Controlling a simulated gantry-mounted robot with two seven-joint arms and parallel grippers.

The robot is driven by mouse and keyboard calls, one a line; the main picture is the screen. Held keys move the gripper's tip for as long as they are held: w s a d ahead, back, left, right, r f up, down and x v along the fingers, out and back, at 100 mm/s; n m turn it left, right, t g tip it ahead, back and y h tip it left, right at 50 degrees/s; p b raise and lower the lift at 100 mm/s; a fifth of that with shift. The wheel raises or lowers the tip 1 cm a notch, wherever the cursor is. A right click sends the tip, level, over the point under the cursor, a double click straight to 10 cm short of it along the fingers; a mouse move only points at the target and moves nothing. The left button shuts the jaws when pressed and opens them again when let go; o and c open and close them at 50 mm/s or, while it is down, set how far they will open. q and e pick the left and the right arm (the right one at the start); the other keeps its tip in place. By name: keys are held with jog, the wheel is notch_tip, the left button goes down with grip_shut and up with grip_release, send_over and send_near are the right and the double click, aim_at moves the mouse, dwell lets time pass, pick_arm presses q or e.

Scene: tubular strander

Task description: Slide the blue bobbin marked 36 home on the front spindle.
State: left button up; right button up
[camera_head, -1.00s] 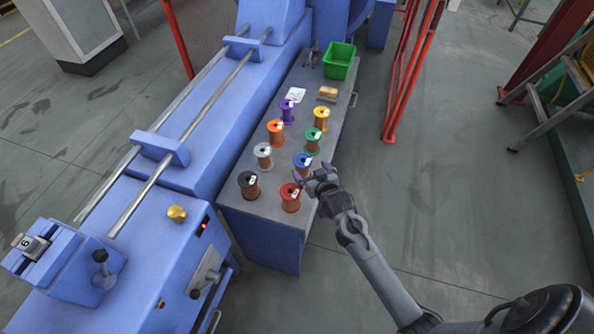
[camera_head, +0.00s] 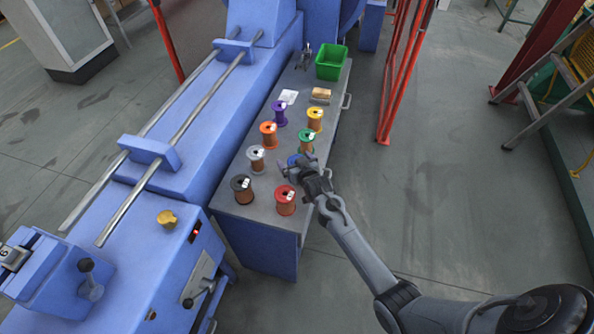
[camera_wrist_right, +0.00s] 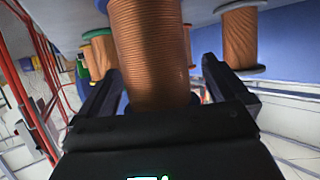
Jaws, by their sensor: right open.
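The blue bobbin (camera_head: 293,159) stands on the grey bench top among other bobbins, mostly covered by my right gripper in the head view; its number cannot be read. My right gripper (camera_head: 299,166) is at it, coming from the right. In the right wrist view the copper-wound bobbin (camera_wrist_right: 150,50) with blue flanges stands between the two fingers of my open right gripper (camera_wrist_right: 160,88). A gap shows beside the right finger; contact on the left is unclear. My left gripper is not in view. I cannot make out the front spindle for certain.
Close by stand red (camera_head: 286,200), black (camera_head: 243,189), grey (camera_head: 256,158), green (camera_head: 306,140), orange (camera_head: 268,134), yellow (camera_head: 314,119) and purple (camera_head: 279,113) bobbins. A green bin (camera_head: 331,62) stands at the bench's far end. The blue machine (camera_head: 190,175) with two rods runs along the left.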

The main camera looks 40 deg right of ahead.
jog(key=shift+c, duration=0.5)
jog(key=c, duration=1.2)
jog(key=shift+r, duration=0.1)
jog(key=shift+c, duration=0.9)
jog(key=shift+r, duration=0.15)
